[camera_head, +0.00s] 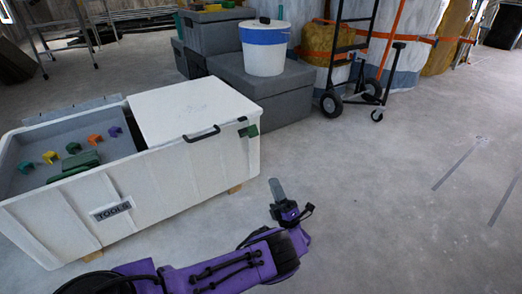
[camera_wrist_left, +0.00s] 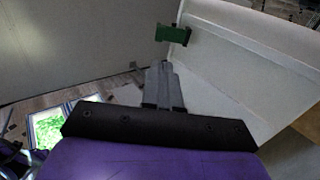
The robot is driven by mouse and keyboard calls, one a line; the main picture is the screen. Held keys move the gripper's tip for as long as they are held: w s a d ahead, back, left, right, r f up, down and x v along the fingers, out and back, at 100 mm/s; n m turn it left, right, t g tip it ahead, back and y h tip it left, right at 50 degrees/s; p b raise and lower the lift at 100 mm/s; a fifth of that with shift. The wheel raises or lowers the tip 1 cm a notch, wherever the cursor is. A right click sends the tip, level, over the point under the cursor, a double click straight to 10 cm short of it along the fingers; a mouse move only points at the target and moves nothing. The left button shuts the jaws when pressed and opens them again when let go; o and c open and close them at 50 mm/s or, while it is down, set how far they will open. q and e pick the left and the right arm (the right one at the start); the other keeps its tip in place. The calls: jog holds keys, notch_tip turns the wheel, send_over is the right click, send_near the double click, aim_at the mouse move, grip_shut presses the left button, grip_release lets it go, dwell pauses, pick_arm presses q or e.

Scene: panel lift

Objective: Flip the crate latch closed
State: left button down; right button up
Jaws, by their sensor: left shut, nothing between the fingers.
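A white crate marked TOOLS (camera_head: 150,185) stands at the left in the head view. A white lid panel (camera_head: 185,108) covers its right part, with a dark handle (camera_head: 201,133) at the front edge. A green latch (camera_head: 248,130) sits at the crate's upper right corner; whether it is engaged I cannot tell. My left gripper (camera_head: 277,186) is shut and empty, pointing up, right of and in front of the crate, apart from the latch. In the left wrist view, the green latch (camera_wrist_left: 173,34) lies just beyond the closed fingertips (camera_wrist_left: 162,65), with a gap. My right gripper is not in view.
The crate's open left part holds several coloured pieces (camera_head: 95,139) and a green block. Grey boxes (camera_head: 262,88) with a white bucket (camera_head: 265,48) stand behind. A hand truck (camera_head: 350,60) is farther back. The concrete floor (camera_head: 400,200) at right is clear.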

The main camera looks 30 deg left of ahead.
pick_arm(q)
send_near(249, 133)
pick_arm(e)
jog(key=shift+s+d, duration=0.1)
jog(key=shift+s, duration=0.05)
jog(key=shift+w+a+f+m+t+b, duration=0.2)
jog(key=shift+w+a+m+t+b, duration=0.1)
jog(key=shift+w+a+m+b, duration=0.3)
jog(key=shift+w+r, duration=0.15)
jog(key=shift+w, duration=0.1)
pick_arm(q)
jog(key=shift+t, duration=0.3)
jog(key=w+a+r, duration=0.2)
jog(key=w+r, duration=0.1)
jog(key=shift+w+a+r, duration=0.1)
jog(key=shift+a+r, duration=0.2)
jog(key=shift+a, duration=0.05)
